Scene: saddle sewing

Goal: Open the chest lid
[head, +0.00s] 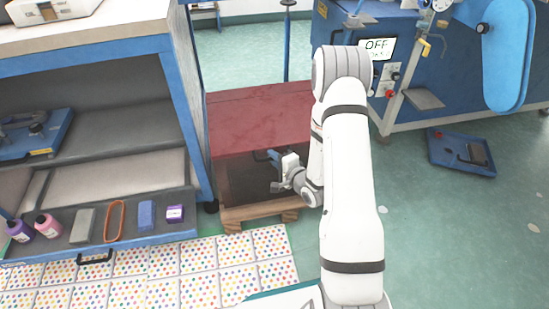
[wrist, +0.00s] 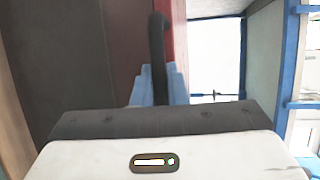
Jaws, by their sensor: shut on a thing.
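The chest has a dark brown front (head: 238,183) and a dark red lid (head: 255,118), and it stands low on a wooden base. The lid looks closed, lying flat on the front panel. My gripper (head: 272,156) is at the upper front of the chest, just below the lid's front edge. In the wrist view its blue fingers (wrist: 158,88) are shut on a black curved handle (wrist: 158,45). The red lid edge (wrist: 179,50) shows beside the handle there.
A blue-framed shelf unit (head: 178,100) stands close on the left, with bottles and small blocks on its lower shelf. A blue machine (head: 400,60) stands at the back right. A blue tray (head: 462,155) lies on the floor at right. A dotted mat (head: 160,275) is in front.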

